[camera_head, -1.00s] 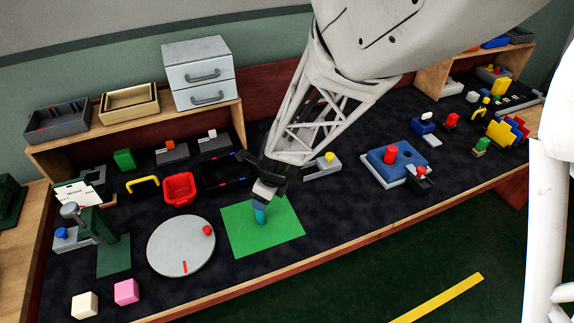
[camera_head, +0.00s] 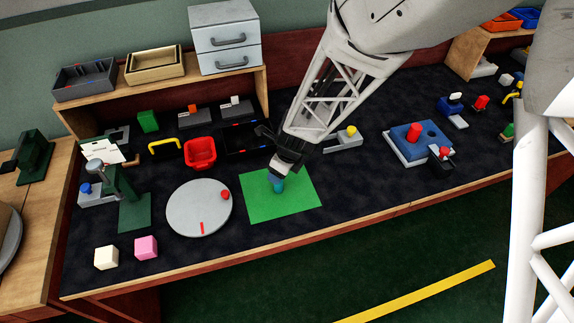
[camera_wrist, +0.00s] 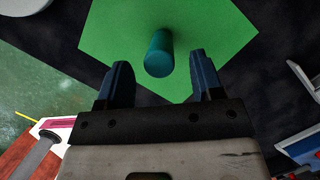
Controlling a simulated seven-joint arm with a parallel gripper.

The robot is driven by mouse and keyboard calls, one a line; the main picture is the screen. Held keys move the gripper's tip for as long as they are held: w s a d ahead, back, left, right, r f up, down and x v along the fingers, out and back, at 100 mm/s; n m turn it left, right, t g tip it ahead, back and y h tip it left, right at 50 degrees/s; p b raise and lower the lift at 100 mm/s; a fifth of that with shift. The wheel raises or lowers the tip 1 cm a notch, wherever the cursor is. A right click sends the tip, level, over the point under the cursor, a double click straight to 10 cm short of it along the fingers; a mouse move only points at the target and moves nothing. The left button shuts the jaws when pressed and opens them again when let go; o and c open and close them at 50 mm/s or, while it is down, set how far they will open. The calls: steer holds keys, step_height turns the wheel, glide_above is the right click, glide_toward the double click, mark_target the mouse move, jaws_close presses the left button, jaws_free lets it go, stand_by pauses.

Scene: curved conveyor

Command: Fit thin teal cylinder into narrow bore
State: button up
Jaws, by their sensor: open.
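The thin teal cylinder (camera_head: 277,184) stands upright on the green mat (camera_head: 300,200). My gripper (camera_head: 281,172) is right above it in the head view and hides its upper part. In the wrist view, the cylinder (camera_wrist: 159,53) shows between and just beyond the two open blue-black fingers of my gripper (camera_wrist: 157,80), with gaps on both sides. I cannot tell whether the fingers are level with it. A blue block (camera_head: 429,150) on a pale base stands to the right, with a red cylinder (camera_head: 413,133) in its top. The narrow bore cannot be made out for certain.
A grey disc (camera_head: 190,210) with red marks lies left of the mat. A red bin (camera_head: 200,153) and a dark tray (camera_head: 243,140) stand behind. A grey fixture with a yellow knob (camera_head: 351,131) is right of my arm. The mat around the cylinder is clear.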

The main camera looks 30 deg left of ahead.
steer(key=shift+x, duration=2.2)
steer(key=c, duration=1.1)
steer(key=shift+r, duration=0.2)
steer(key=shift+r, duration=1.35)
steer(key=shift+s+d+r, duration=0.1)
steer(key=shift+r, duration=0.2)
steer(key=s+d, duration=0.3)
steer(key=d, duration=0.1)
steer(key=s+d+r, duration=0.1)
steer(key=s+d, duration=0.2)
steer(key=s, duration=0.1)
steer(key=s+d, duration=0.3)
steer(key=d, duration=0.1)
steer(key=shift+s+d+r, duration=0.15)
steer(key=shift+s+d, duration=0.15)
